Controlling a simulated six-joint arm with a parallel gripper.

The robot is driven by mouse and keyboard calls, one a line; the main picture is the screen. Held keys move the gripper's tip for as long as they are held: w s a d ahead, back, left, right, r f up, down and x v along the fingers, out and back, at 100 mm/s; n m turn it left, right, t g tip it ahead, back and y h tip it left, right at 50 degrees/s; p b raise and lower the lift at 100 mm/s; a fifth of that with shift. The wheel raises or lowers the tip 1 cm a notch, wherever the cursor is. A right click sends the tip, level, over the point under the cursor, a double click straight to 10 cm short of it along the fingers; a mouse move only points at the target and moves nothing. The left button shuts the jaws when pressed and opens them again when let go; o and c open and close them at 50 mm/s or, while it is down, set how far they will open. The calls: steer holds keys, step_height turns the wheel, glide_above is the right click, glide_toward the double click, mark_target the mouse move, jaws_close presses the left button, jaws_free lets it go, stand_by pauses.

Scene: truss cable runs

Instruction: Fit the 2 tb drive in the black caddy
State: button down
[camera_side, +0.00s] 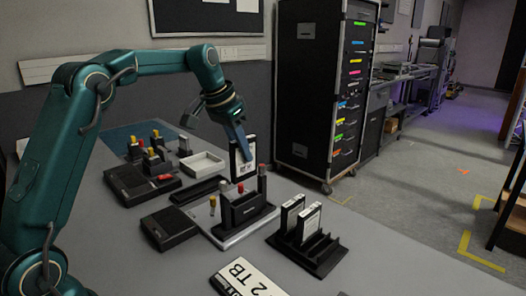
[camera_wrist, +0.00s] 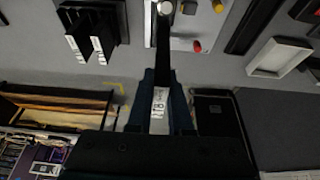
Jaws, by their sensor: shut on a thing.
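My gripper (camera_side: 238,136) is shut on a black drive (camera_side: 243,161) with a white label. The drive hangs upright above the table, just behind the black dock with several capped posts. In the wrist view the drive's label (camera_wrist: 159,103) shows between the fingers, but I cannot read it surely. A long, low black tray (camera_side: 198,190), which looks like the black caddy, lies on the table left of the held drive, apart from it. A white sign reading "2 TB" (camera_side: 247,281) lies at the table's front.
The black dock (camera_side: 245,208) stands close in front of the drive. A black rack (camera_side: 318,254) holds two more drives at the right. A white tray (camera_side: 202,164) and flat black boxes (camera_side: 170,228) lie left. A tall cabinet (camera_side: 312,95) stands behind the table.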

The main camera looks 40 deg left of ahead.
mark_target(243, 179)
steer(key=shift+f, duration=2.5)
steer(key=shift+f, duration=0.1)
steer(key=shift+f, duration=0.5)
steer(key=shift+f, duration=0.15)
steer(key=shift+f, duration=0.45)
steer(key=shift+f, duration=0.15)
steer(key=shift+f, duration=1.05)
steer(key=shift+f, duration=0.25)
